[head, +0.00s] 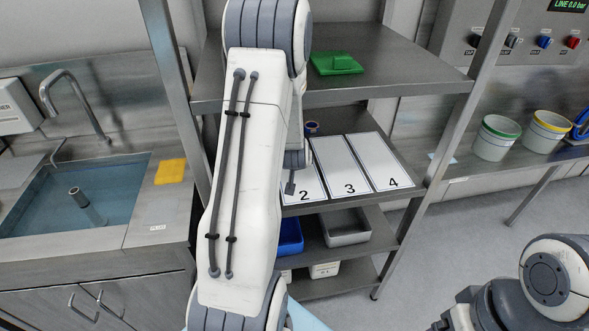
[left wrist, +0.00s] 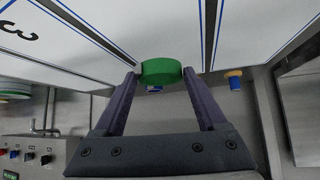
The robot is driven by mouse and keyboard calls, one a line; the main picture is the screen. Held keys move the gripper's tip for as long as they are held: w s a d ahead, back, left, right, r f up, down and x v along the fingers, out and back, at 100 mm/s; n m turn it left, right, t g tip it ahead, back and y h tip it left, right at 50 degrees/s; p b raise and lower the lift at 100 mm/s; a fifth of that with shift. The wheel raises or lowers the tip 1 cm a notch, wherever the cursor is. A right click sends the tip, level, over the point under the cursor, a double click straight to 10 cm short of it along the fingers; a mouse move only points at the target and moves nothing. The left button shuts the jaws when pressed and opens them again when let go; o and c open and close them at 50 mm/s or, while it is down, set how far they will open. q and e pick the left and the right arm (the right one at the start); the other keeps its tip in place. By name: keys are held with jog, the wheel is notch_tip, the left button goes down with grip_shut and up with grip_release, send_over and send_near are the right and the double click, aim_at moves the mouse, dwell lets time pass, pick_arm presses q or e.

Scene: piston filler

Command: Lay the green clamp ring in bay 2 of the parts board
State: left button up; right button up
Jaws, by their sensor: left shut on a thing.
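The green clamp ring (left wrist: 160,72) is between the two fingertips of my left gripper (left wrist: 158,76) in the left wrist view, and the gripper is shut on it. The white parts board (head: 348,165) lies on the middle shelf, with bays marked 2, 3 and 4 showing in the head view. Bay 2 (head: 311,187) is partly covered by my left arm, whose dark gripper end (head: 291,184) shows over its left part. The ring is hidden in the head view. Whether it touches the board cannot be told. My right gripper is not in view; only part of that arm shows.
A green object (head: 336,63) lies on the shelf above the board. A small orange-topped blue item (head: 311,128) stands behind the board. A blue bin (head: 290,236) and a grey tray (head: 346,228) sit below. Metal posts flank the shelves. Bays 3 and 4 are empty.

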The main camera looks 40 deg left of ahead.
aim_at(298, 178)
pick_arm(q)
notch_tip(298, 178, down, 4)
jog(key=shift+r, duration=0.15)
jog(key=shift+f, duration=0.25)
jog(key=o, duration=1.5)
jog(key=shift+r, duration=0.1)
